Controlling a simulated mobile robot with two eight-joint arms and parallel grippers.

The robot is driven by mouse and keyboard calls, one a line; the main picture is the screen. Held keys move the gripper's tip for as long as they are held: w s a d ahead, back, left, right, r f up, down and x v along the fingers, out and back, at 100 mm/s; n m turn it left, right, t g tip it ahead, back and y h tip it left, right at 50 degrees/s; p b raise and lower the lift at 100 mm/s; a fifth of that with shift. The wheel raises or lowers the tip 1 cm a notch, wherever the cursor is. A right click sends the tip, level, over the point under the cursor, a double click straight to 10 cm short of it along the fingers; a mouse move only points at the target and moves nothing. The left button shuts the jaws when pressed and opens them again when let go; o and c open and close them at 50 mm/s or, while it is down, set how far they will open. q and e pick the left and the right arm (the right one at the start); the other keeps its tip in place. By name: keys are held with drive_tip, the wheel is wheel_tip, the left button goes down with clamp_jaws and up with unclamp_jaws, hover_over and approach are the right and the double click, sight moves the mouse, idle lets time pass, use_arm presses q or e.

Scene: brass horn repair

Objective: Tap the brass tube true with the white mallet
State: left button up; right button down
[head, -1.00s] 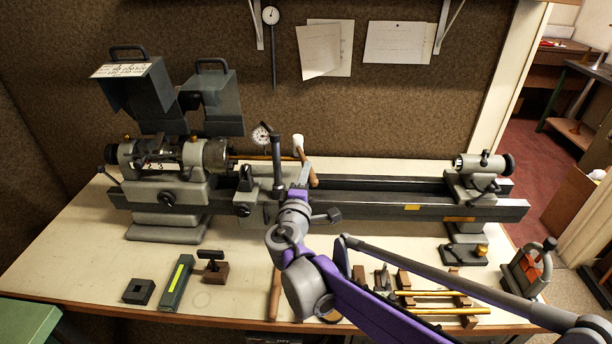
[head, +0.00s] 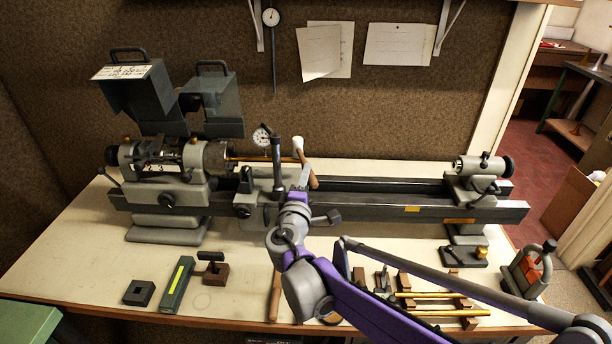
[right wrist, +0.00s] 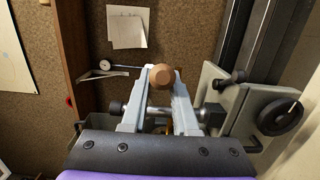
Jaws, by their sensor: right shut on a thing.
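The brass tube (head: 262,158) sticks out to the right from the lathe chuck (head: 216,157), roughly level. The white mallet's head (head: 298,142) is at the tube's free right end, slightly above it in the picture; I cannot tell whether they touch. Its wooden handle (head: 312,178) slants down to my right gripper (head: 304,180). My right gripper is shut on the handle; the round handle end (right wrist: 162,77) shows between the fingers in the right wrist view. The tube and mallet head are hidden in that view. My left gripper is not in view.
The lathe bed (head: 390,205) runs right to the tailstock (head: 480,170). Spare brass tubes (head: 440,312) lie on wooden blocks at the front right. The bench front left holds small tools, including a green box (head: 177,284).

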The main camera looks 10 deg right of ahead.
sight(313, 178)
drive_tip(key=shift+f, duration=0.4)
drive_tip(key=shift+r+p, duration=0.45)
drive_tip(key=shift+r, duration=0.5)
drive_tip(key=shift+s+d+r+p, duration=0.3)
drive_tip(key=shift+s+r, duration=0.1)
drive_tip(key=shift+s, duration=0.15)
drive_tip(key=shift+s+d+r+p, duration=0.2)
drive_tip(key=shift+s+d+r, duration=0.1)
drive_tip(key=shift+s+r, duration=0.15)
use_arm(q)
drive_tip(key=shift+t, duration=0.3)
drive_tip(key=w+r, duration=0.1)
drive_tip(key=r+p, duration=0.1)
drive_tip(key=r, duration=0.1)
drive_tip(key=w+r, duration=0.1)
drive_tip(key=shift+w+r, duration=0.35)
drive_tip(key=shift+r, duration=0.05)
use_arm(e)
drive_tip(key=s, duration=0.1)
drive_tip(key=s+d+r, duration=0.2)
drive_tip(key=s, duration=0.1)
drive_tip(key=shift+s+d+r, duration=0.1)
drive_tip(key=shift+d, duration=0.05)
